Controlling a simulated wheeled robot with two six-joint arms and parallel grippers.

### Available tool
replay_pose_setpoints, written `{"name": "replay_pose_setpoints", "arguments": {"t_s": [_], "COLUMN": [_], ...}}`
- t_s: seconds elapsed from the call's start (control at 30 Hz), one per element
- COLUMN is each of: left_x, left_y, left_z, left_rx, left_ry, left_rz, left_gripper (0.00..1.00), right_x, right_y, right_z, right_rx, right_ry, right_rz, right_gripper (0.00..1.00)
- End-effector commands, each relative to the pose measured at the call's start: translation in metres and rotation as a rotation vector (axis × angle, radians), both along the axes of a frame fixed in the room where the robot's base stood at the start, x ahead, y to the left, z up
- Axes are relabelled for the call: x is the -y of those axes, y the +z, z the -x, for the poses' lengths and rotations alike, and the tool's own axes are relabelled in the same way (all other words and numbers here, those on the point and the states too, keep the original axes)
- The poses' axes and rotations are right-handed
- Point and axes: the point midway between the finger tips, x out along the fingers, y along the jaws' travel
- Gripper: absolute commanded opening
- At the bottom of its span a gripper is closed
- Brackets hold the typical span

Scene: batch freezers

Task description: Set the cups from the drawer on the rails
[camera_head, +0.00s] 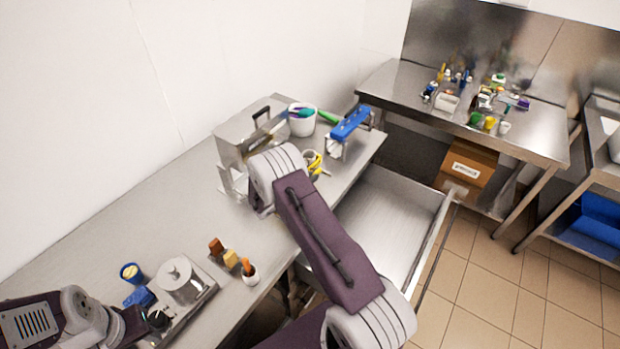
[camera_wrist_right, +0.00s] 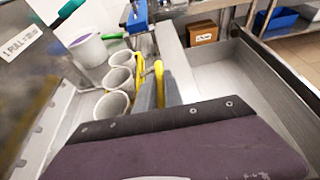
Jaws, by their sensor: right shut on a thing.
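Three white cups stand in a row in the right wrist view: a far cup (camera_wrist_right: 121,58), a middle cup (camera_wrist_right: 116,78) and a near cup (camera_wrist_right: 108,106). Yellow handles show on their right side. They stand on pale metal rails (camera_wrist_right: 72,125) beside a steel box. My right gripper (camera_wrist_right: 158,88) is close on their right, its fingers shut on a yellow cup handle; which cup it belongs to is unclear. In the head view my arm hides most of this. The open drawer (camera_head: 385,235) shows a bare floor. My left gripper (camera_head: 150,325) is at lower left, its fingers unclear.
The steel box (camera_head: 240,135) stands on the counter (camera_head: 130,220), near a white tub (camera_head: 302,120) and a blue-topped stand (camera_head: 349,122). A steel pot (camera_head: 180,278) and small containers are nearer. A cluttered table (camera_head: 540,142) and a cardboard box (camera_head: 465,172) lie beyond the drawer.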

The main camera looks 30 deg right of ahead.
Motion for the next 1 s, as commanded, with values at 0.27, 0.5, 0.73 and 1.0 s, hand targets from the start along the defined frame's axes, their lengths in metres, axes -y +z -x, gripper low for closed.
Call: {"name": "replay_pose_setpoints", "arguments": {"t_s": [0.27,0.5,0.73,1.0], "left_x": [0.000,0.000,0.000,0.000], "left_y": [-0.001,-0.007,-0.013,-0.019], "left_z": [0.000,0.000,0.000,0.000], "left_rx": [0.000,0.000,0.000,0.000], "left_ry": [0.000,0.000,0.000,0.000], "left_rz": [0.000,0.000,0.000,0.000], "left_gripper": [0.36,0.36,0.36,0.36], "right_x": [0.000,0.000,0.000,0.000], "right_y": [-0.001,-0.007,-0.013,-0.019], "right_z": [0.000,0.000,0.000,0.000], "right_rx": [0.000,0.000,0.000,0.000], "right_ry": [0.000,0.000,0.000,0.000], "right_rz": [0.001,0.001,0.001,0.001], "right_gripper": [0.00,0.00,0.00,0.00]}}
